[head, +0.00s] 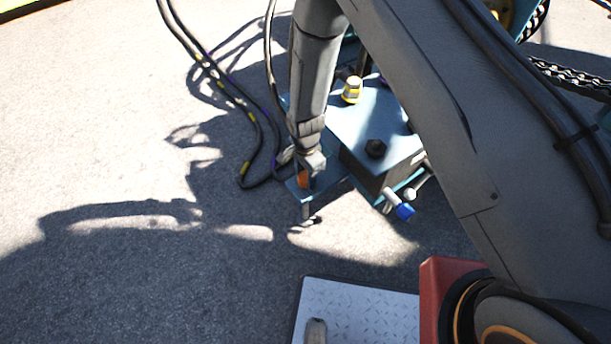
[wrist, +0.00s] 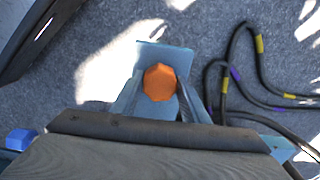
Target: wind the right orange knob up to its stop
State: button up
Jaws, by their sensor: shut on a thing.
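An orange faceted knob (wrist: 160,80) sits between the two fingers of my gripper (wrist: 158,98) in the wrist view. My gripper is shut on it. In the head view only a small orange part of the knob (head: 302,178) shows beside my gripper (head: 309,166); my wrist hides the rest. The knob stands over a small teal plate (head: 327,178) at the near left side of a teal box (head: 372,115). Only one orange knob is visible, and its turn angle cannot be read.
A blue-ended handle (head: 404,211) sticks out at the box's front. Dark cables (head: 252,130) with yellow bands lie to the left. Open ground lies farther left.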

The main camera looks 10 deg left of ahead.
jog(key=n+p, duration=0.1)
jog(key=n, duration=0.5)
jog(key=shift+n, duration=0.3)
jog(key=n+p, duration=0.1)
jog(key=n, duration=0.2)
jog(key=shift+n, duration=0.3)
jog(key=n, duration=0.3)
jog(key=shift+n, duration=0.3)
jog(key=n, duration=0.3)
jog(key=shift+n, duration=0.4)
jog(key=n, duration=0.3)
jog(key=shift+n, duration=0.3)
jog(key=n, duration=0.6)
jog(key=shift+n, duration=0.3)
